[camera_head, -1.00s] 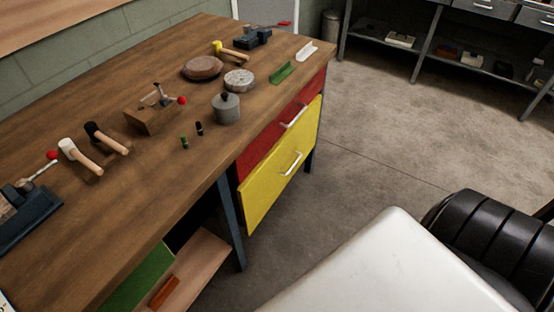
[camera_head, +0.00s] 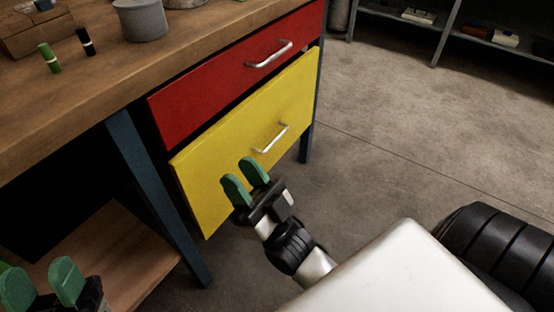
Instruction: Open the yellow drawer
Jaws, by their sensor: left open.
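The yellow drawer (camera_head: 225,155) is the lower of two drawer fronts under the workbench. My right gripper (camera_head: 245,182) is in front of the drawer, below and left of the handle. Its green fingers are apart, empty and not around the handle. My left gripper (camera_head: 42,284) is at the lower left corner, with its green fingers apart and nothing seen between them.
The red drawer (camera_head: 235,75) with its own silver handle is above the yellow one. A blue table leg (camera_head: 160,205) and a low wooden shelf (camera_head: 110,250) are to the left. A grey pot (camera_head: 141,18) stands on the workbench.

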